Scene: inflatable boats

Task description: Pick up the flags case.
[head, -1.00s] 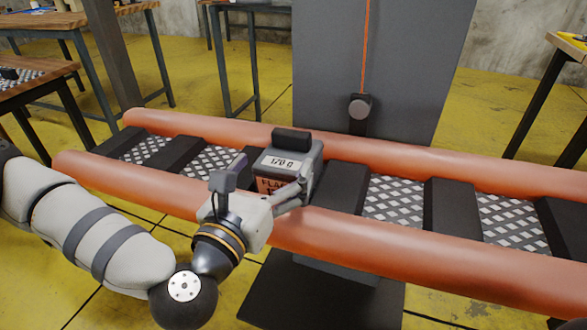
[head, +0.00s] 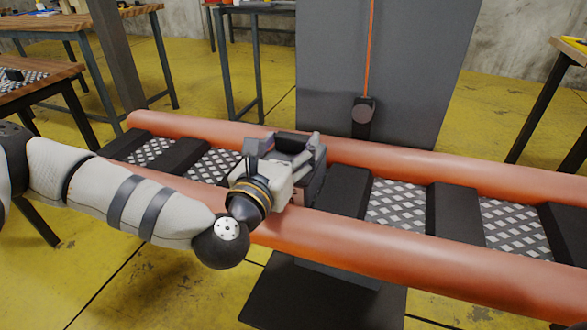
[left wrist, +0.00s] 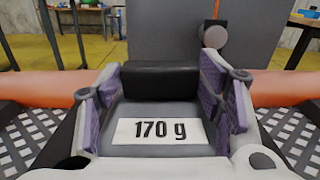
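The flags case (head: 316,188) is a dark grey box on the orange inflatable boat (head: 440,240). In the left wrist view the case (left wrist: 160,108) shows its black top handle (left wrist: 160,80) and a white label reading "170 g". My left gripper (head: 298,143) is over the case and hides much of it in the head view. In the left wrist view its purple-padded fingers (left wrist: 160,84) stand on either side of the handle, spread, with narrow gaps at the tips. My right gripper is not in view.
A grey upright panel (head: 395,80) with an orange strap and round knob stands behind the boat. Dark slats and chequered panels line the boat beside the case. Wooden tables (head: 80,28) stand at the back left, with another at the right edge.

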